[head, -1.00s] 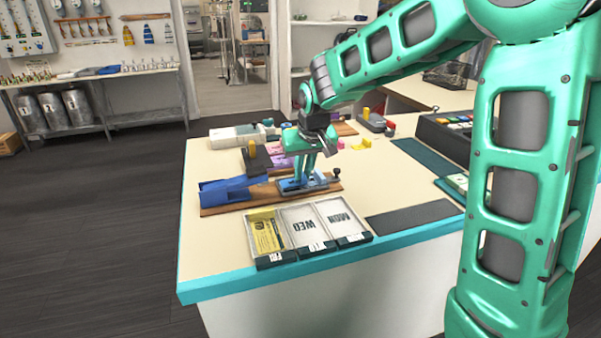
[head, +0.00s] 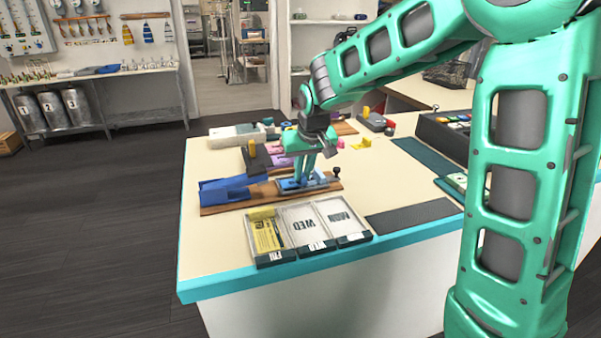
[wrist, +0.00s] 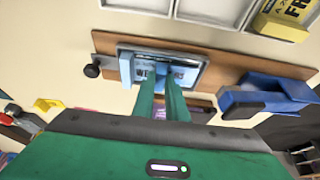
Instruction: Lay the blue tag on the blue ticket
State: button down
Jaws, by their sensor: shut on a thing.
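The blue ticket (wrist: 196,74) lies in a shallow grey tray on a wooden board; it also shows in the head view (head: 289,184). My gripper (wrist: 163,84) points down over this ticket, at the right part of the board in the head view (head: 304,180). Its fingers are close together and shut on the blue tag (wrist: 161,76), a small blue piece mostly hidden between the fingertips. The tag is at or just above the ticket; I cannot tell whether they touch.
A dark blue holder (head: 225,190) stands on the board's left end. In front are three trays: one with a yellow ticket (head: 266,236), then WED (head: 308,225) and MON (head: 341,217). A dark mat (head: 412,215) lies to the right. Pink and yellow pieces lie behind.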

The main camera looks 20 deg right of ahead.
jog(key=c, duration=1.2)
grip_release()
jog(key=shift+r, duration=2.55)
jog(key=shift+r, duration=2.5)
